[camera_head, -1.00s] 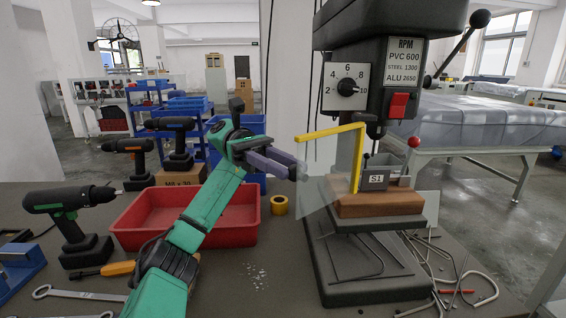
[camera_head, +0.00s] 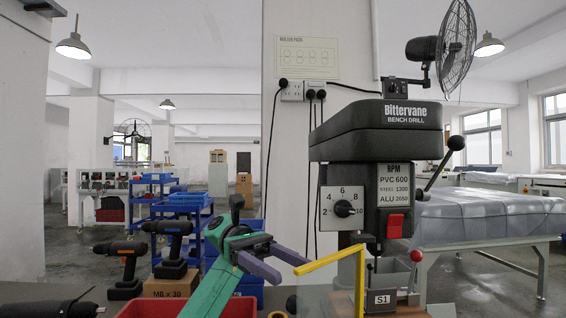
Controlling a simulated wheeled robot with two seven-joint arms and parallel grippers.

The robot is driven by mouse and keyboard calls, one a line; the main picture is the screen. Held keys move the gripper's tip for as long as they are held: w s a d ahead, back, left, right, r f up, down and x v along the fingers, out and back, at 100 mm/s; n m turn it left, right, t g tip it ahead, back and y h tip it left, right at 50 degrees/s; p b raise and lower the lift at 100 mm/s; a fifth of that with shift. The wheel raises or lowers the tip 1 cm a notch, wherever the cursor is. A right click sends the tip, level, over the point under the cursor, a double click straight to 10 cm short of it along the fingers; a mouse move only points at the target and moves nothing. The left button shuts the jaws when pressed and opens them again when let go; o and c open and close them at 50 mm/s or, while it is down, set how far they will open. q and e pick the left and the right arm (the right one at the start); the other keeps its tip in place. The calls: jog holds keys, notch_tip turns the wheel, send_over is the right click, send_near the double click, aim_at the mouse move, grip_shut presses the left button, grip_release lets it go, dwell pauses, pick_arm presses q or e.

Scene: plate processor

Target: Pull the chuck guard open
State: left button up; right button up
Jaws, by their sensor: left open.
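The chuck guard is a clear panel with a yellow frame (camera_head: 330,260) at the front of the bench drill (camera_head: 375,130). Its yellow top bar runs out to the left, and its upright goes down out of the bottom edge. My left gripper (camera_head: 294,271) is open, with its two purple-grey fingers pointing right, close to the left end of the yellow bar. I cannot tell whether they touch. The guard's lower part is cut off by the frame edge. My right gripper is not in view.
A grey S1 vice (camera_head: 382,299) is behind the guard, below the red switch (camera_head: 395,226). A red tray (camera_head: 240,308), an M8 x 30 box (camera_head: 170,286) and cordless drills (camera_head: 127,268) stand to the left. The drill's lever (camera_head: 445,165) sticks out right.

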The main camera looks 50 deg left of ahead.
pick_arm(q)
notch_tip(320, 180, up, 16)
jog(key=p, duration=0.6)
jog(key=shift+f, duration=0.15)
jog(key=shift+f, duration=0.1)
